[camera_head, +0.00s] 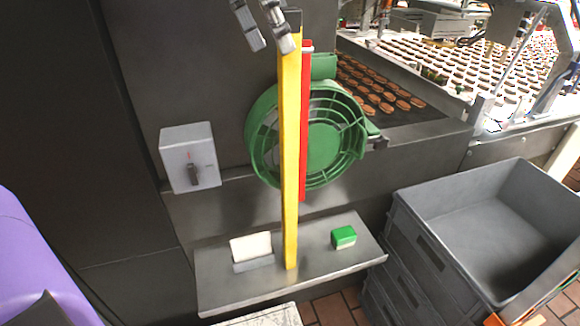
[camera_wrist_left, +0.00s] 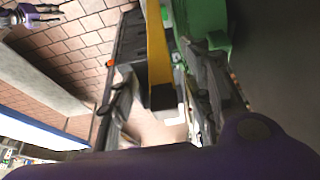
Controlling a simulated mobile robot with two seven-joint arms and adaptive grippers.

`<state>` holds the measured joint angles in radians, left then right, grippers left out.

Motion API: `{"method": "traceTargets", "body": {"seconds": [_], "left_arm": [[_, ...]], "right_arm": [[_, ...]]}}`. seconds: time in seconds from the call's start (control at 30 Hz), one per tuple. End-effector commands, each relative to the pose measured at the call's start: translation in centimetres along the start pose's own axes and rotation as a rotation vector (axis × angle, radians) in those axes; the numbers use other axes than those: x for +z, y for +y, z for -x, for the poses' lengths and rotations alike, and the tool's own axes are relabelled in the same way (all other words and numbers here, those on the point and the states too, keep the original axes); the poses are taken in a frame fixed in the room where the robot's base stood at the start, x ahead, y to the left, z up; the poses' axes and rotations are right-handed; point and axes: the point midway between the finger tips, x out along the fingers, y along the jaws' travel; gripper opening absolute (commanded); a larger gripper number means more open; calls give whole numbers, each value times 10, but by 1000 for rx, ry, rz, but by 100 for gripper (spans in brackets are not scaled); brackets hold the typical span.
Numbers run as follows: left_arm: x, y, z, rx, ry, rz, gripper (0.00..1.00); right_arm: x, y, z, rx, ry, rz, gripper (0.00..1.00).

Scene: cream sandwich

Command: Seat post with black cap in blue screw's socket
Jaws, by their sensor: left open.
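A long yellow post (camera_head: 290,150) stands upright, its lower end at the metal shelf. Its dark cap (camera_head: 293,18) is at the top edge of the head view. In the left wrist view the black cap (camera_wrist_left: 163,97) shows end-on. My left gripper (camera_head: 272,47) is open at the top of the post, its fingers left of the cap in the head view. In the left wrist view the post's capped end lies between the two fingers; contact cannot be told. I make out no blue screw or socket.
A red bar (camera_head: 306,120) and a green round fan housing (camera_head: 345,130) are behind the post. The metal shelf (camera_head: 225,290) holds a white-and-grey block (camera_head: 251,247) and a green block (camera_head: 343,237). A grey switch box (camera_head: 190,158) is left; stacked grey crates (camera_head: 420,245) are right.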

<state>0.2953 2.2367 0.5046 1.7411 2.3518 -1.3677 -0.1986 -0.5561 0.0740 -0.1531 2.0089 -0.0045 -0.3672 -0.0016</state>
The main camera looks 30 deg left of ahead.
Motion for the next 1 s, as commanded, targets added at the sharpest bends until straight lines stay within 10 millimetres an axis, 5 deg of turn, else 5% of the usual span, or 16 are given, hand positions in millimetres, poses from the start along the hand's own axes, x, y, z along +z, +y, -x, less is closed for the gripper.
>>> {"method": "traceTargets", "body": {"seconds": [0.33, 0.67, 1.0], "left_arm": [[-1, -1, -48, 0, -2, 0, 45], [-1, -1, -54, -1, 1, 0, 44], [-2, -1, -54, -1, 1, 0, 0]], "right_arm": [[6, 1, 3, 1, -13, 1, 40], [9, 1, 4, 1, -18, 1, 40], [8, 1, 3, 0, -17, 1, 40]]}}
